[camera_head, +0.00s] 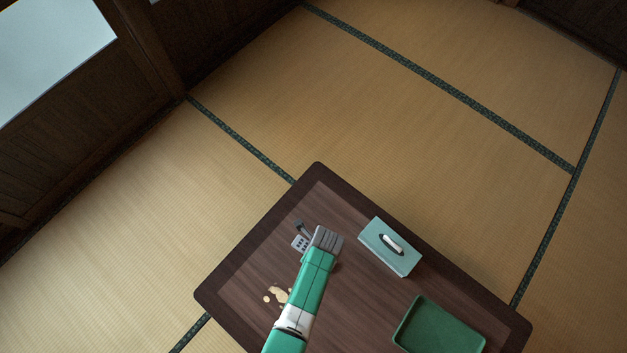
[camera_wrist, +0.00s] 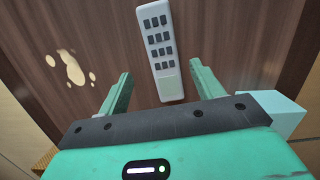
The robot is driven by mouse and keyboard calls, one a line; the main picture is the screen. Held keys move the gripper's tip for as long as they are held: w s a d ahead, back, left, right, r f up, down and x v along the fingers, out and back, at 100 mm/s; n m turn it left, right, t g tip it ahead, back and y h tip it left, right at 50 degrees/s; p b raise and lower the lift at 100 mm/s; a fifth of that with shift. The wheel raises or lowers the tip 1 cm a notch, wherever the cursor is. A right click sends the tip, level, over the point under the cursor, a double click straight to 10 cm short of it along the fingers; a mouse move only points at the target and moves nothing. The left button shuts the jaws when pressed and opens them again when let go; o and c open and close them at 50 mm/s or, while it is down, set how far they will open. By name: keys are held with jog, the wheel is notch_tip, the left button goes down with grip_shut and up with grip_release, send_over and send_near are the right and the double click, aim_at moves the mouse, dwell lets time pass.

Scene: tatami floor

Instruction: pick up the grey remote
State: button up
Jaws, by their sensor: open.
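The grey remote (camera_wrist: 158,40) is pale, with rows of dark buttons, and lies flat on the dark wooden table (camera_wrist: 215,35). In the head view, part of the remote (camera_head: 300,243) shows just left of the end of my arm, which hides the rest. My gripper (camera_wrist: 160,74) is open and empty in the wrist view. Its green fingers stand on either side of the remote's near end in the picture, with a gap on both sides. The remote runs on beyond the fingertips, slightly tilted in the picture. I cannot tell the gripper's exact height above it.
A teal tissue box (camera_head: 378,250) stands right of my arm; its corner shows in the wrist view (camera_wrist: 288,122). A green tray (camera_head: 405,328) lies near the table's right end. Pale beige patches (camera_head: 279,295) lie left of my arm. Tatami floor surrounds the table.

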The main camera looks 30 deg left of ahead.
jog(key=f+b, duration=0.2)
jog(key=f, duration=0.1)
jog(key=f+b, duration=0.1)
jog(key=f, duration=0.1)
jog(key=shift+w+a+b, duration=0.15)
jog(key=shift+w+b, duration=0.15)
jog(key=shift+b, duration=0.1)
jog(key=shift+r, duration=0.15)
jog(key=c, duration=1.1)
jog(key=shift+r, duration=0.1)
notch_tip(320, 180, up, 4)
jog(key=p, duration=0.4)
jog(key=s+p, duration=0.2)
jog(key=s, duration=0.3)
jog(key=s+d+p, duration=0.1)
jog(key=s+p, duration=0.2)
jog(key=s, duration=0.2)
jog(key=s+d+r+p, duration=0.1)
jog(key=s+p, duration=0.1)
jog(key=s, duration=0.3)
jog(key=shift+s, duration=0.15)
jog(key=shift+s+f, duration=0.1)
jog(key=shift+s, duration=0.25)
